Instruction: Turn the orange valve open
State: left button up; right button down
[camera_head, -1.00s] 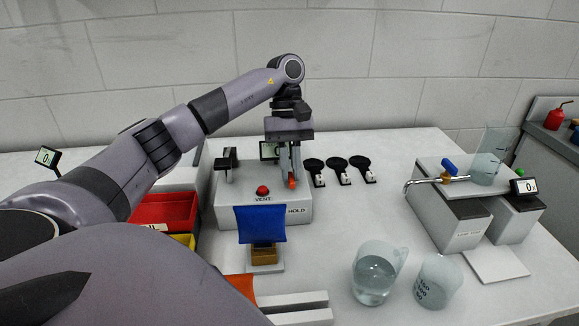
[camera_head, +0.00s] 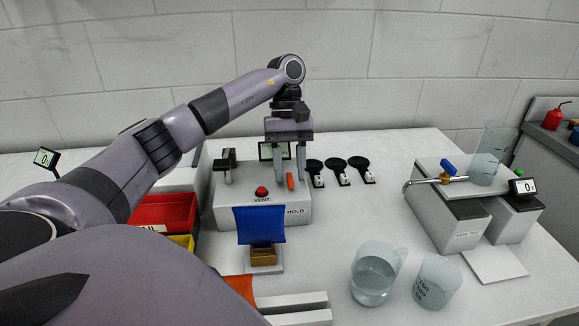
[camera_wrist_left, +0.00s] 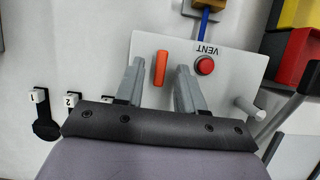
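The orange valve handle (camera_head: 290,181) is a short flat bar on the top of a light grey box (camera_head: 230,212), near its right end. In the left wrist view the orange handle (camera_wrist_left: 160,68) stands upright in the picture, between the two grey fingers. My left gripper (camera_head: 289,174) is open, pointing down over the handle. In the left wrist view the left gripper (camera_wrist_left: 160,76) shows a gap on both sides of the handle, and its fingers appear clear of it. My right gripper is not in view.
A red VENT button (camera_head: 262,191) sits left of the handle. A blue piece (camera_head: 260,224) stands in front of the box. Several black round-ended pieces (camera_head: 336,164) lie to its right. Two beakers (camera_head: 374,275) stand at the front. A red bin (camera_head: 165,211) is at left.

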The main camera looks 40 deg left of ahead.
pick_arm(q)
jog(key=p+v, duration=0.2)
jog(key=v, duration=0.5)
jog(key=shift+p, duration=0.4)
dwell(0.4)
